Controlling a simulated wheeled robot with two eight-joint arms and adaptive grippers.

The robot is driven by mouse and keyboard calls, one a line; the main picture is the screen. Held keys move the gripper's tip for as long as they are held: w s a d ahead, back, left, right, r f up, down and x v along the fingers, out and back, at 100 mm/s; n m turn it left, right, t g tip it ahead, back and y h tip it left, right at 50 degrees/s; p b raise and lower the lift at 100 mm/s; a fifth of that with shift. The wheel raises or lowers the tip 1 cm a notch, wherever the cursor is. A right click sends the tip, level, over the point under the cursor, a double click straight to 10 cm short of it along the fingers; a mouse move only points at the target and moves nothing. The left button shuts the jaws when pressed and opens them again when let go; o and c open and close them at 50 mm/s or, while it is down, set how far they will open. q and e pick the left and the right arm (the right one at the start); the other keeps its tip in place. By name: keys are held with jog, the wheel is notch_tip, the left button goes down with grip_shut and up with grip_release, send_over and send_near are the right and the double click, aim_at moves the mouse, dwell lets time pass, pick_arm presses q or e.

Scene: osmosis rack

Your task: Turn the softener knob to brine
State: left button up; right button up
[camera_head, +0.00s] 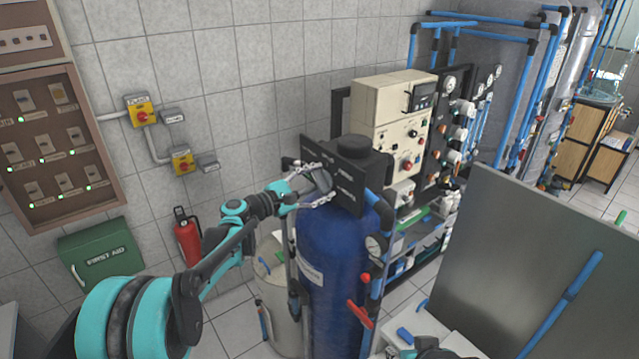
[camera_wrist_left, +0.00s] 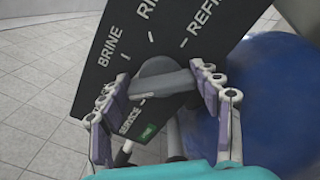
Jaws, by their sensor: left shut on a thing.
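The softener knob (camera_wrist_left: 163,80) is a grey disc with a long grey bar across it, on a black panel (camera_wrist_left: 185,30). The panel reads BRINE, SERVICE and partly hidden words starting RI and REFI; a green mark is beside SERVICE. My left gripper (camera_wrist_left: 160,82) is shut on the knob's bar, one finger at each end. The bar's left end lies between BRINE and SERVICE; I cannot tell which end is the pointer. In the head view my left gripper (camera_head: 318,184) reaches the black softener head (camera_head: 346,188) on the blue tank (camera_head: 335,255).
A cream control box (camera_head: 385,115) and a rack with gauges and blue pipes stand behind the tank. A pale tank (camera_head: 275,290) stands close on its left. A grey panel (camera_head: 540,260) fills the right. A fire extinguisher (camera_head: 187,238) is by the wall.

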pick_arm(q)
jog(key=m+b, duration=0.2)
jog(key=m, duration=0.1)
jog(key=shift+f+m+b, duration=0.2)
jog(key=shift+m+b, duration=0.1)
jog(key=m+b, duration=0.2)
jog(key=m, duration=0.2)
jog(key=shift+s+d+m, duration=0.1)
jog(key=shift+m, duration=0.3)
dwell(0.3)
jog(key=o, duration=1.1)
jog(key=v, duration=1.2)
